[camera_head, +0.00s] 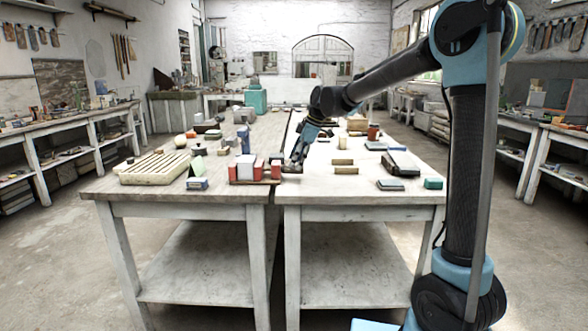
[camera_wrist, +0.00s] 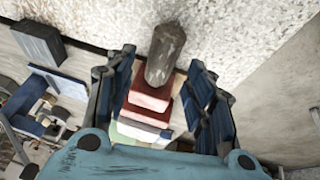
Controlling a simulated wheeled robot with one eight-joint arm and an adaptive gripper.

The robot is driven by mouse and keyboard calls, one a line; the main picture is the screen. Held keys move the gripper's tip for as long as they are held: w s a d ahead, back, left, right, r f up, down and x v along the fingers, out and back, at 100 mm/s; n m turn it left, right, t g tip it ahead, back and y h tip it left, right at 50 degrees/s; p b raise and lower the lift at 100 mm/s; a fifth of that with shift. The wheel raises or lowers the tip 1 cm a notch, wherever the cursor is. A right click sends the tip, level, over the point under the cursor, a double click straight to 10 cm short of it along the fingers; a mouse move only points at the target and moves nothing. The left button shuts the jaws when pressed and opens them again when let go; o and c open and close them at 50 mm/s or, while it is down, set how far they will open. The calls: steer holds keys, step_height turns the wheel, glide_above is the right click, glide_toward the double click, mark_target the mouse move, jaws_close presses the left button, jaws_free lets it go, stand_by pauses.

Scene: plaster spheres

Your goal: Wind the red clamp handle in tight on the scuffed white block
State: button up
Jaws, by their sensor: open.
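The clamp (camera_head: 250,182) stands near the front edge of the table, with red blocks (camera_head: 276,168) at its right side. The white block (camera_head: 245,166) sits among its red parts; scuffs are too small to make out. My gripper (camera_head: 293,165) is just right of the clamp, pointing down. In the wrist view, my gripper (camera_wrist: 162,62) is open, its blue fingers on either side of a dark, worn rounded bar (camera_wrist: 165,52) and a red block (camera_wrist: 150,97). I cannot tell whether the fingers touch anything.
Several wooden blocks (camera_head: 345,170) and a black case (camera_head: 401,163) lie to the right. A gap runs between the two tables.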

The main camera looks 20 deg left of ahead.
steer(key=shift+x, duration=1.8)
steer(key=shift+c, duration=0.3)
steer(key=c, duration=1)
